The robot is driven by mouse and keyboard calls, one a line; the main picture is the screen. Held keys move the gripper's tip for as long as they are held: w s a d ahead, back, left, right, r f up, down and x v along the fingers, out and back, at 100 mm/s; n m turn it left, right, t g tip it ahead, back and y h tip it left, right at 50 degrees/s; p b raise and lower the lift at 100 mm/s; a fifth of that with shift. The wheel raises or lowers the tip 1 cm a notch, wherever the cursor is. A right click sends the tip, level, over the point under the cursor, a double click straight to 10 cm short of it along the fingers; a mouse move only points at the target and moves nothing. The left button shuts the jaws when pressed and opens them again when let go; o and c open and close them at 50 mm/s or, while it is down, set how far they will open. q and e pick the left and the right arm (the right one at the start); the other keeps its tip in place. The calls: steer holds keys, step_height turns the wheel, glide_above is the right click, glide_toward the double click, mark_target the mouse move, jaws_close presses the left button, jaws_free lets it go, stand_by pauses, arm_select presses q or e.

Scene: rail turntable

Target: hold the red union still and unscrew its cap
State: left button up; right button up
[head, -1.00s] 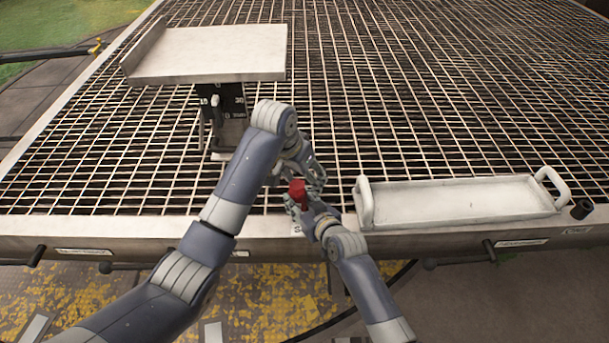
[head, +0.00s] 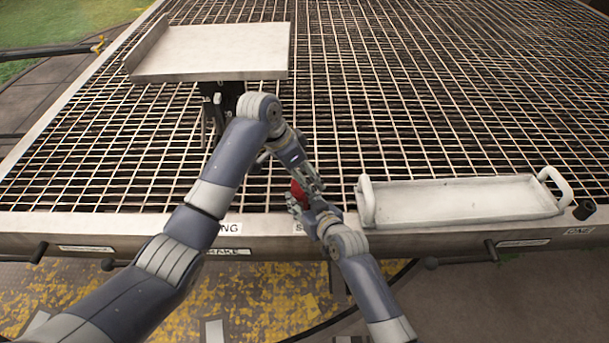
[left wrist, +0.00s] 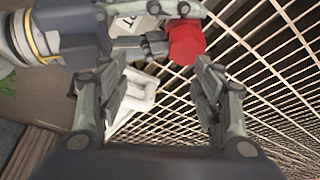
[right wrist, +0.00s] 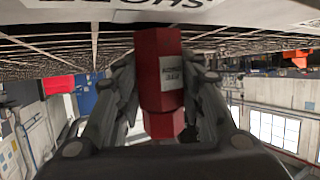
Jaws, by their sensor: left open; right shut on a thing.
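The red union (head: 298,190) is in the grip of my right gripper (head: 306,205), above the front edge of the grating. In the right wrist view it is a red faceted body (right wrist: 160,60) with a pale printed label, between both fingers, with a narrower red part below. In the left wrist view its red end (left wrist: 187,42) sticks out from the right fingers. My left gripper (left wrist: 160,85) is open and empty. The red end is ahead of its fingers, not between them. In the head view the left fingers are close to the union and partly cover it.
A white tray with handles (head: 460,203) stands on the front right of the grating. A small dark cylinder (head: 583,209) is beside it. A pale platform (head: 210,52) on a dark stand is at the back left.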

steer(key=shift+r, duration=0.1)
arm_select(q)
steer(key=shift+w+a+f, duration=0.2)
steer(key=shift+w+f, duration=0.1)
steer(key=shift+f, duration=0.2)
steer(key=shift+w+a+f, duration=0.2)
steer(key=shift+w+f, duration=0.05)
steer(key=shift+f, duration=0.25)
steer(key=shift+w+a+f, duration=0.2)
steer(key=shift+w+f, duration=0.05)
steer(key=shift+f, duration=0.4)
steer(key=shift+w+a+f, duration=0.2)
steer(key=shift+f, duration=0.45)
arm_select(e)
steer(key=shift+w+r, duration=0.2)
steer(key=shift+r, duration=0.05)
